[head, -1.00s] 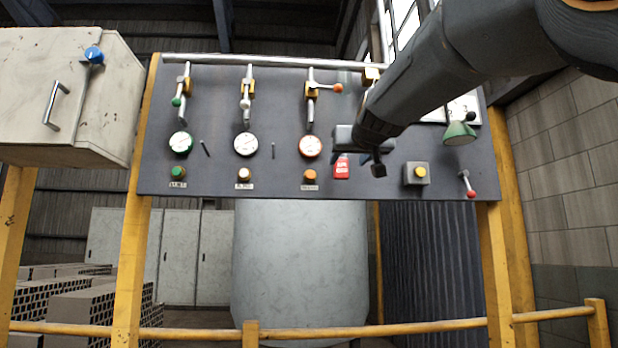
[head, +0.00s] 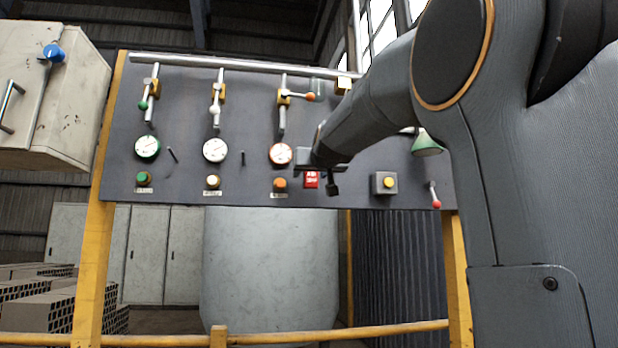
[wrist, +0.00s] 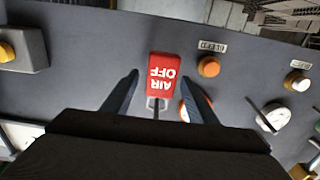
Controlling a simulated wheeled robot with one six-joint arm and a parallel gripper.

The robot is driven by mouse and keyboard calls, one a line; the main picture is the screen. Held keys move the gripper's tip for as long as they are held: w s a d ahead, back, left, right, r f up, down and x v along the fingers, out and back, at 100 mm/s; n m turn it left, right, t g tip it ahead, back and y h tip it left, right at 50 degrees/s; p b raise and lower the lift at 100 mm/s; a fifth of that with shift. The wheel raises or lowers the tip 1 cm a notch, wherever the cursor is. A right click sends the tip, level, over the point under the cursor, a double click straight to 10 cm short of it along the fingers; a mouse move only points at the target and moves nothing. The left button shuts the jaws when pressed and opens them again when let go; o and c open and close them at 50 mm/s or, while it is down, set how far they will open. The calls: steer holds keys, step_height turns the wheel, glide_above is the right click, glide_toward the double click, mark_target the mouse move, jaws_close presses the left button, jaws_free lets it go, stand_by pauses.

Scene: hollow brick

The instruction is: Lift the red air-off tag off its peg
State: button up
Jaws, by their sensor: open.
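The red tag (head: 312,180) hangs on the dark panel, right of and below the rightmost gauge. The wrist view shows it upside down, with the white words AIR OFF (wrist: 162,72). A grey wire loop (wrist: 151,103) and a dark thin peg (wrist: 156,112) show at its top end. My gripper (wrist: 157,75) is open, its two dark fingers spread on either side of the tag with gaps. In the head view my gripper (head: 326,184) partly hides the area beside and above the tag. I cannot tell how far the fingertips are from the panel.
An orange button (wrist: 209,66) and a gauge (head: 281,154) sit close to the tag. A yellow button box (head: 384,183) is to its right. An orange-knobbed valve lever (head: 299,96) stands above. A yellow rail (head: 280,334) runs low in front of the panel.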

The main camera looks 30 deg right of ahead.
steer(key=c, duration=1.1)
steer(key=shift+r, duration=0.1)
steer(key=shift+r, duration=0.2)
steer(key=shift+b+v, duration=9)
steer(key=shift+b, duration=0.8)
